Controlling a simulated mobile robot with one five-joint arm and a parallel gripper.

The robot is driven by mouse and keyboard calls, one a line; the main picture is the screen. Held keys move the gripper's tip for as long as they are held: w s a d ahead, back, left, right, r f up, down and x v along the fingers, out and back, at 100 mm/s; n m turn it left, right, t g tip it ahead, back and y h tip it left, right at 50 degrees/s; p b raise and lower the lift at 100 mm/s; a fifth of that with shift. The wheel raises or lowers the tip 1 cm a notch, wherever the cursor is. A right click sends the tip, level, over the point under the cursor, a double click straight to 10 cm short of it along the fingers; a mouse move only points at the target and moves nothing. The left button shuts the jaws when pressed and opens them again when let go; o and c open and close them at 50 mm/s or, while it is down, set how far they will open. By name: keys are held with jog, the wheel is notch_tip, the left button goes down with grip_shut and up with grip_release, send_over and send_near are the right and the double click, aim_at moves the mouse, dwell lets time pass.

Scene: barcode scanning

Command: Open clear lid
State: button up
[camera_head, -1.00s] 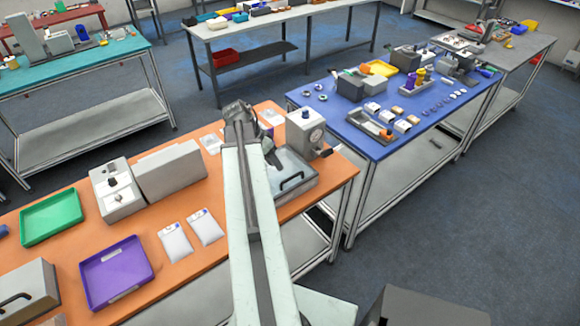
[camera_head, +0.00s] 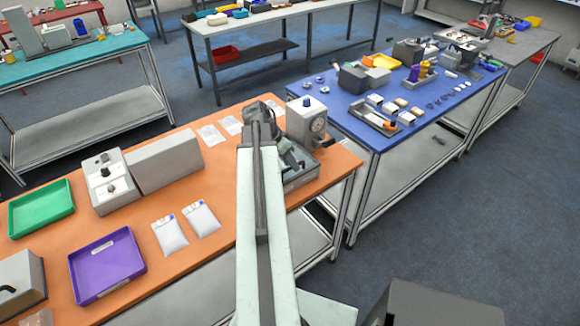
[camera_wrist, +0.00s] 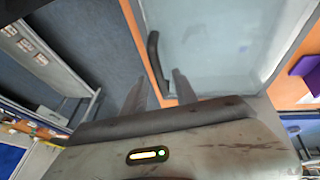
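The clear lid (camera_wrist: 215,40) fills the upper middle of the wrist view as a pale, see-through panel in a light frame. Its black handle (camera_wrist: 155,58) runs along the panel's left side. My gripper (camera_wrist: 158,78) is open; its two fingers are apart, with the near end of the handle between or just beyond the tips. I cannot tell whether they touch it. In the head view the grey lidded box (camera_head: 302,183) sits at the right end of the orange table, largely hidden by my arm and gripper. How far the lid is raised cannot be told.
A grey machine with a dial (camera_head: 306,122) stands right behind the box. A purple tray (camera_head: 107,265), a green tray (camera_head: 41,208), white pouches (camera_head: 169,234) and a grey device (camera_head: 112,182) are further left on the orange table (camera_head: 215,180). A blue table (camera_head: 350,125) adjoins on the right.

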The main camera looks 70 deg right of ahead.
grip_shut()
dwell(1.3)
